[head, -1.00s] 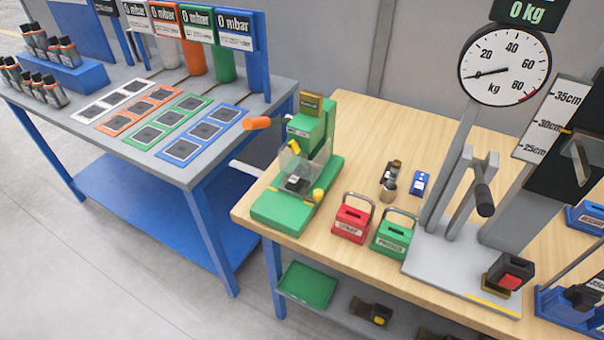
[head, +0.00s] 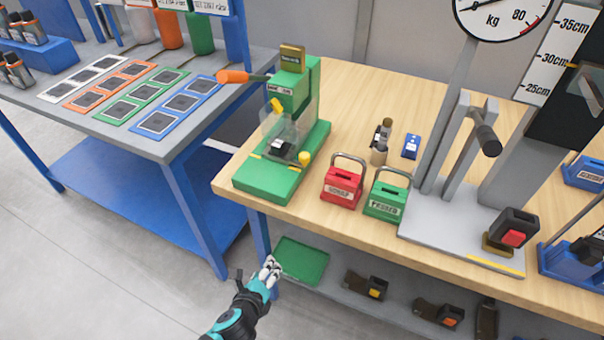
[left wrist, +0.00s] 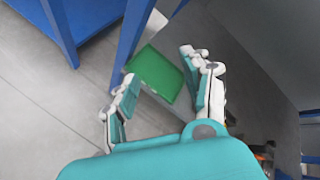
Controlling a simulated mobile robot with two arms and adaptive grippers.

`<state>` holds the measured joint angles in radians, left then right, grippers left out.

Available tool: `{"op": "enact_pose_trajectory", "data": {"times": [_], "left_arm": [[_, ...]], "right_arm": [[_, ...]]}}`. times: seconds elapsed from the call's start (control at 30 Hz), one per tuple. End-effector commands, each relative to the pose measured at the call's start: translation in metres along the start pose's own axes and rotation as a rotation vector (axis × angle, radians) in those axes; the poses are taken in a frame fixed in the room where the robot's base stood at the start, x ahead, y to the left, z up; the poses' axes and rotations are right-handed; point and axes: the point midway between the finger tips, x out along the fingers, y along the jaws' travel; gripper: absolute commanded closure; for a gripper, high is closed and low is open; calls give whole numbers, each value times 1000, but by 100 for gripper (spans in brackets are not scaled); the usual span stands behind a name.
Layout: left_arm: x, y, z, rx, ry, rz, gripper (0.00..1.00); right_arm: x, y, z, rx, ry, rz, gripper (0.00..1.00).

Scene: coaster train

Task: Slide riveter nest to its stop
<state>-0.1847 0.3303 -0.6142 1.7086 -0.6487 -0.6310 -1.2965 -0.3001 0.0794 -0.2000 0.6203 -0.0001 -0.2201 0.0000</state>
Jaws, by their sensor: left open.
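The green riveter (head: 290,130) stands at the left end of the wooden table, with an orange handle (head: 232,77) pointing left. Its nest, a small black block (head: 280,147), sits on the green base behind a clear guard. A yellow knob (head: 304,158) is at the guard's right. My left gripper (head: 270,268) is low, in front of the table's front edge and below the riveter, apart from it. In the left wrist view my left gripper (left wrist: 160,85) is open and empty, facing the lower shelf. My right gripper is not in view.
A red box (head: 342,184) and a green box (head: 385,200) with handles stand right of the riveter. A green tray (head: 301,260) lies on the lower shelf, near my left gripper. A blue workbench (head: 100,170) is at left.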

Motion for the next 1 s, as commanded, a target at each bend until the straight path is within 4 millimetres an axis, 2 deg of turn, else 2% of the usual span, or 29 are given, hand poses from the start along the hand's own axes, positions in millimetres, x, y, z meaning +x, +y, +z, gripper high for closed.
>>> {"op": "enact_pose_trajectory", "data": {"times": [0.03,0.1,0.2,0.33,0.4,0.47,0.57,0.67,1.0], "left_arm": [[-12,-37,13,163,-60,-88,51],[-40,-83,33,376,-157,-177,51],[-85,-133,57,610,-303,-260,51],[-134,-169,80,795,-453,-305,51],[-151,-179,89,848,-504,-312,51],[-159,-184,93,875,-531,-313,51],[-161,-189,98,892,-546,-313,51],[-151,-196,102,892,-548,-313,51],[-92,-231,126,888,-547,-313,51]], "right_arm": [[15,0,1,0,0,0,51],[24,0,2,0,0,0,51],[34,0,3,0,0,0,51],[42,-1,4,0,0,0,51],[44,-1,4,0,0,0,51],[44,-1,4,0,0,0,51],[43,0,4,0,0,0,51],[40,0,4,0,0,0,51],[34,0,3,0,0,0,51]]}}
